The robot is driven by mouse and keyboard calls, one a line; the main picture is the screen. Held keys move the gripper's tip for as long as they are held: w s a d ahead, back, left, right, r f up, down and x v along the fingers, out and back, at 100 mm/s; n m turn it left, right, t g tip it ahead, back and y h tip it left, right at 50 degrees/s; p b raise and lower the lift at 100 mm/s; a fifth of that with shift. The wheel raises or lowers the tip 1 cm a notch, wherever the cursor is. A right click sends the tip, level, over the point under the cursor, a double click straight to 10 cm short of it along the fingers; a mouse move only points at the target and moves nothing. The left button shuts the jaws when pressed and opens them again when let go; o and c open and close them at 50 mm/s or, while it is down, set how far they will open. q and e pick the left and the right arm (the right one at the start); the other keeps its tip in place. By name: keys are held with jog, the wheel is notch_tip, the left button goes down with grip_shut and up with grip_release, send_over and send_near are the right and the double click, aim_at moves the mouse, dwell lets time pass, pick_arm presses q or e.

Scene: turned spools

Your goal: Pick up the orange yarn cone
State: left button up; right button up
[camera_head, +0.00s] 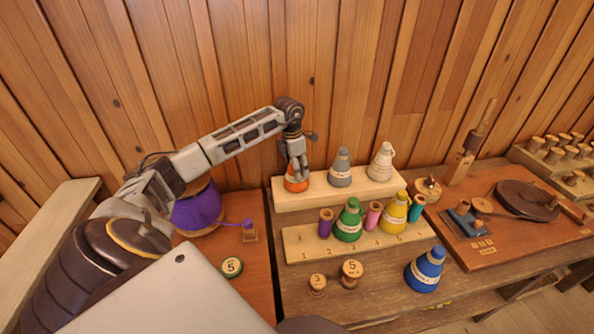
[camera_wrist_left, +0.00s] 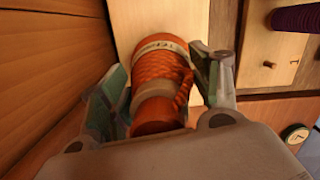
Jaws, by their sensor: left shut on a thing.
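The orange yarn cone (camera_head: 296,184) stands at the left end of the raised back shelf (camera_head: 335,194). My left gripper (camera_head: 297,166) reaches down over it from above and is shut on it. The gripper hides the cone's upper part in the head view. In the left wrist view the orange cone (camera_wrist_left: 160,75), with a pale label band, sits between the two fingers of my left gripper (camera_wrist_left: 165,95). I cannot tell whether the cone's base is clear of the shelf. My right gripper is not in view.
A grey cone (camera_head: 341,168) and a cream cone (camera_head: 381,163) stand on the same shelf to the right. In front, a numbered board (camera_head: 300,247) holds green and yellow cones and several spools. A blue cone (camera_head: 426,270) stands at the front. The wooden wall is close behind.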

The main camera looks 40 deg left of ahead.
pick_arm(q)
jog(key=shift+r, duration=4.8)
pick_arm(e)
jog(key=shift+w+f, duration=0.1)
pick_arm(q)
jog(key=shift+r, duration=0.15)
